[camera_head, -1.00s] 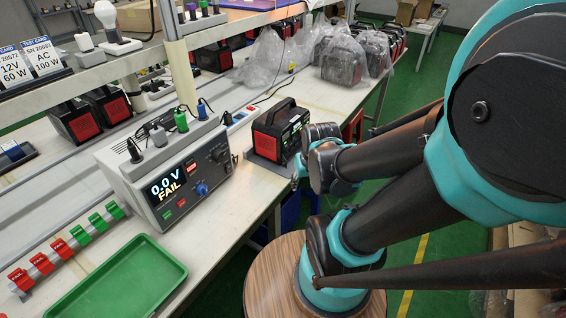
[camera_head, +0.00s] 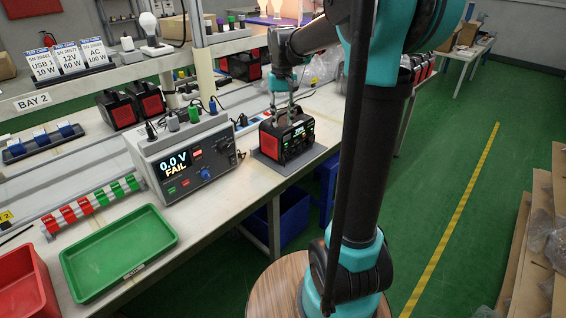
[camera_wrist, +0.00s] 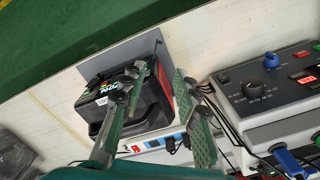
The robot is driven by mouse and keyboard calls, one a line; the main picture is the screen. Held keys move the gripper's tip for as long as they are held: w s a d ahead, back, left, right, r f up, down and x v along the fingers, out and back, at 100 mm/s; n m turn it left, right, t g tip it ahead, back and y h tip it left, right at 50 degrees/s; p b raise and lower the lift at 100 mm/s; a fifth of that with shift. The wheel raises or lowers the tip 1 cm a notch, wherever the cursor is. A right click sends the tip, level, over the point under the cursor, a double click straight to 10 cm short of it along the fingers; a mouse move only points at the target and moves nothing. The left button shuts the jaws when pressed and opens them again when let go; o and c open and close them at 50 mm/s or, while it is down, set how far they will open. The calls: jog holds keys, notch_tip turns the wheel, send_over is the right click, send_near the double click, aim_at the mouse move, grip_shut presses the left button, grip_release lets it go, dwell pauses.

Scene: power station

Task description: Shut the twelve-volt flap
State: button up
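A black power station with a red side panel (camera_head: 285,145) stands on a grey mat (camera_head: 267,161) on the bench, right of the tester. Its front with ports and a small lit display faces right; the twelve-volt flap is too small to make out. My gripper (camera_head: 283,108) reaches down from above, just over the station's top by the handle. In the wrist view, the power station (camera_wrist: 150,106) lies between and below the fingers of my gripper (camera_wrist: 156,78). The fingers are apart with nothing held between them. Whether a finger touches the station, I cannot tell.
The tester (camera_head: 190,160) shows "0.0 V FAIL", with plugs and cables on top, close left of the station. A green tray (camera_head: 120,250) and red bin (camera_head: 25,285) are at the bench's left. A shelf with test cards (camera_head: 70,60) runs behind.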

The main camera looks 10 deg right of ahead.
send_near(282, 159)
jog(key=s+f, duration=0.1)
jog(key=f, duration=0.1)
jog(key=s+f, duration=0.1)
jog(key=f, duration=0.1)
jog(key=s+f, duration=0.1)
jog(key=f, duration=0.2)
jog(key=shift+s+a, duration=0.25)
jog(key=shift+s, duration=0.1)
jog(key=shift+c, duration=0.6)
grip_shut()
